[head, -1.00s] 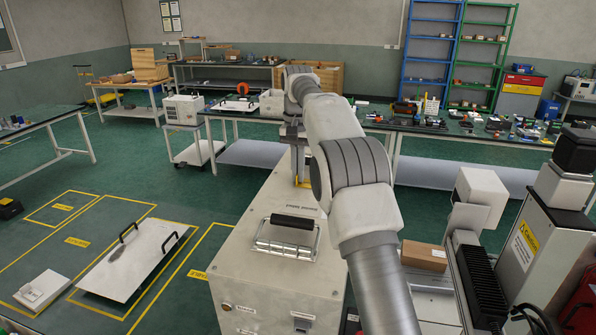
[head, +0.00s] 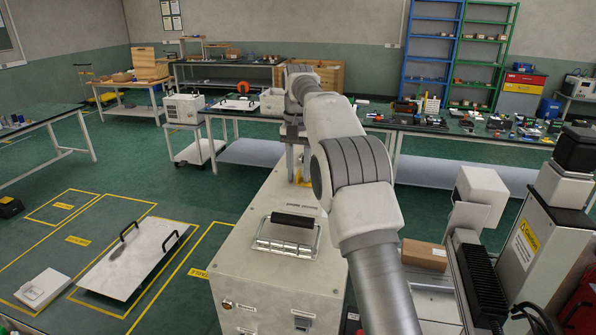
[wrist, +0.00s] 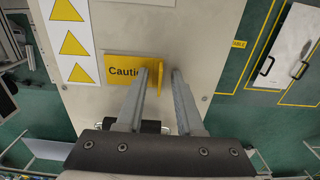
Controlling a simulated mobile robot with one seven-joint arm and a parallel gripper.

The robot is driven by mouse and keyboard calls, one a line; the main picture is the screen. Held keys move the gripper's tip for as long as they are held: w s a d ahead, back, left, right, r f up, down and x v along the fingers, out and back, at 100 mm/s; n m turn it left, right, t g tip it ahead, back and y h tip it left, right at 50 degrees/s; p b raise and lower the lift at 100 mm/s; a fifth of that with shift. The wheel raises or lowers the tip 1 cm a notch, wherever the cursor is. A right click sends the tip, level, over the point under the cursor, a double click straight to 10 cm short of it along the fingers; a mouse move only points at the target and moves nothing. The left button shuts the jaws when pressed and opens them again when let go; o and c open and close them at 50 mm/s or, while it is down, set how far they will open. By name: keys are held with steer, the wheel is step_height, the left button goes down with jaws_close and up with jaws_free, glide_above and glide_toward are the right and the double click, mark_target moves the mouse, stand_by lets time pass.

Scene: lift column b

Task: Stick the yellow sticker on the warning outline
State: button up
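The yellow sticker, marked "Caution" (wrist: 123,68), lies against the pale panel in the wrist view. An upright yellow tab (wrist: 158,79) stands at its right end. My gripper (wrist: 165,72) is open. Its fingers are on either side of the tab; the left finger is close to it, with a gap on the right. In the head view my gripper (head: 298,178) is low over the far part of the pale cabinet top (head: 262,205), with a bit of yellow between the fingers. I cannot make out the warning outline; whether it is under the sticker is hidden.
A white strip with yellow triangles (wrist: 73,42) is left of the sticker in the wrist view. A black-handled bracket (head: 290,233) stands on the cabinet's near side. A cardboard box (head: 424,255) is to the right.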

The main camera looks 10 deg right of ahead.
step_height(320, 180, up, 7)
steer(key=p, duration=0.3)
steer(key=shift+r, duration=0.2)
steer(key=shift+r, duration=0.15)
